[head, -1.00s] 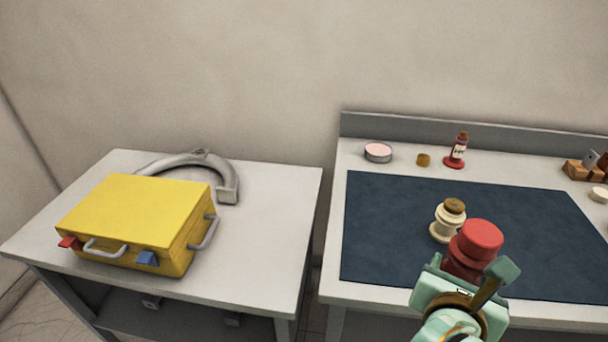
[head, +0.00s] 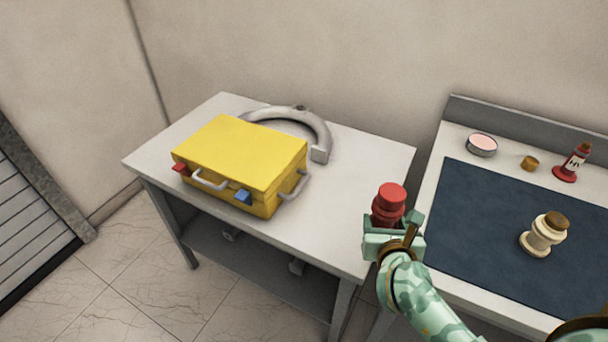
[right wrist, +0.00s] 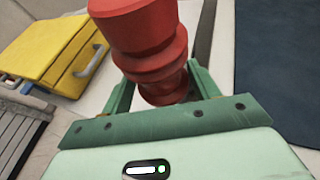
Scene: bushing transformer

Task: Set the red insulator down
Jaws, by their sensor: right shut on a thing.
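The red insulator (head: 389,203) is held upright in my right gripper (head: 394,226). In the head view it shows in front of the right edge of the left table (head: 330,215), close to the gap between the two tables. In the right wrist view the red insulator (right wrist: 148,50) stands between the two green fingers (right wrist: 160,88), which are shut on its lower part. Its underside is hidden, and I cannot tell its height above the table. My left gripper is in neither view.
A yellow case (head: 240,160) and a grey curved piece (head: 305,125) occupy the left table's back and left. Its front right top is clear.

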